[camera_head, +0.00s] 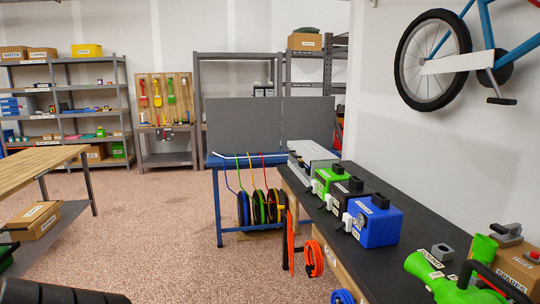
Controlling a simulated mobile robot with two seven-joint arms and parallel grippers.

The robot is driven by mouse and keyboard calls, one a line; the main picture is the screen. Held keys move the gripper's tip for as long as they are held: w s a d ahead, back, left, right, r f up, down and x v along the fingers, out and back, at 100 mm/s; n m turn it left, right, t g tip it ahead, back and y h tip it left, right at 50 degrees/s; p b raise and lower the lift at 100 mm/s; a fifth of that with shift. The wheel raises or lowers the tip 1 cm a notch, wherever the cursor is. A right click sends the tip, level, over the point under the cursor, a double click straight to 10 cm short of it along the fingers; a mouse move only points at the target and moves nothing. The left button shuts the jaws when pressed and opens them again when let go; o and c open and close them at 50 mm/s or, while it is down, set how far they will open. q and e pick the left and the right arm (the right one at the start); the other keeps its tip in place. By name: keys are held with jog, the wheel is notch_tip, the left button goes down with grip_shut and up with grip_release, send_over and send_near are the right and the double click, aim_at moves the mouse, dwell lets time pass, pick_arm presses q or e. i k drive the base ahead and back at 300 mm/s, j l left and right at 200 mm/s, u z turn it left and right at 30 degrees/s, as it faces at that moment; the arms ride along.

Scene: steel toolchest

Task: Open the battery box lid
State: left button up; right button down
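No box can be read as the battery box, because the labels are too small. On the dark workbench (415,229) at right stand a green box (333,179), a black box (345,193) and a blue box (378,227), each with a dark block on top. Behind them is a long grey and white case (312,156) that looks closed, though its lid is hard to make out. Neither of my grippers is in view.
A green blower-like tool (432,275) and cardboard boxes (519,265) crowd the bench's near right end. Orange cable (312,260) hangs at its front. A wooden table (38,163) stands left, a blue reel rack (219,208) behind. The floor (160,240) between is clear.

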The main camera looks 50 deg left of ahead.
aim_at(309, 151)
jog(key=j+u, duration=0.1)
jog(key=u, duration=1.4)
jog(key=i+j, duration=0.15)
jog(key=i, duration=0.3)
jog(key=i+j, duration=0.2)
jog(key=i, duration=0.25)
jog(key=i+j, duration=0.15)
jog(key=i, duration=0.35)
jog(key=i+j, duration=0.2)
jog(key=i, duration=0.25)
jog(key=i+j, duration=0.15)
jog(key=i, duration=0.3)
